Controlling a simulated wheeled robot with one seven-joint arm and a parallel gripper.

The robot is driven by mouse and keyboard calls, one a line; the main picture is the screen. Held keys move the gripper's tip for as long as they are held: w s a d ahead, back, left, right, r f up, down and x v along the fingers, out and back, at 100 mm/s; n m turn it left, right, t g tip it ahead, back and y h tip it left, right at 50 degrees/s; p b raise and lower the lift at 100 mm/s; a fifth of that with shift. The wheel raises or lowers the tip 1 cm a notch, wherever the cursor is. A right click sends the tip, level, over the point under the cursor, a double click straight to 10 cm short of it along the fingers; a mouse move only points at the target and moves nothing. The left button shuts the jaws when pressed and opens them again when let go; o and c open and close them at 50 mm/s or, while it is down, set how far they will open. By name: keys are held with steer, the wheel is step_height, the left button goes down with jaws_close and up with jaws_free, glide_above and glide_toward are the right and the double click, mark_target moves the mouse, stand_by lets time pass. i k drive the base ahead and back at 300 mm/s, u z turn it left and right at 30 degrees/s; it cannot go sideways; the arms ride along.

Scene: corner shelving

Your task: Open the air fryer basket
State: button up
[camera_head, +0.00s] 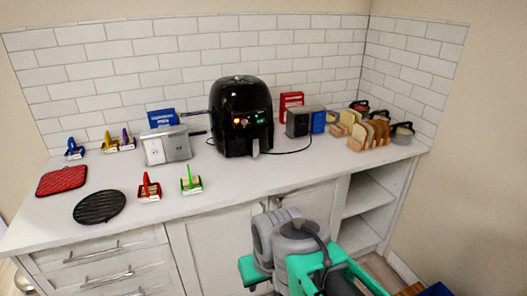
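The black air fryer (242,115) stands upright on the white counter near the back wall, with small lit lights on its front. Its basket front (237,143) looks closed, with a grey handle (255,148) sticking out at the lower front. My arm shows at the bottom of the picture, in front of the counter and well short of the air fryer. My gripper (258,270) seems to be the green part at the arm's end; its fingertips are not clear, so its opening cannot be judged. Nothing is seen held.
Several coloured holders, a silver box (166,146), a red mat (62,180) and a black round trivet (99,206) lie to the left. A toaster (299,122) and a bread rack (368,137) stand to the right. The counter (260,180) before the fryer is clear.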

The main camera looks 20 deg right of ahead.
mark_target(241, 131)
steer(key=z, duration=0.4)
steer(key=i, duration=0.55)
steer(key=u, duration=0.95)
steer(key=i, duration=0.5)
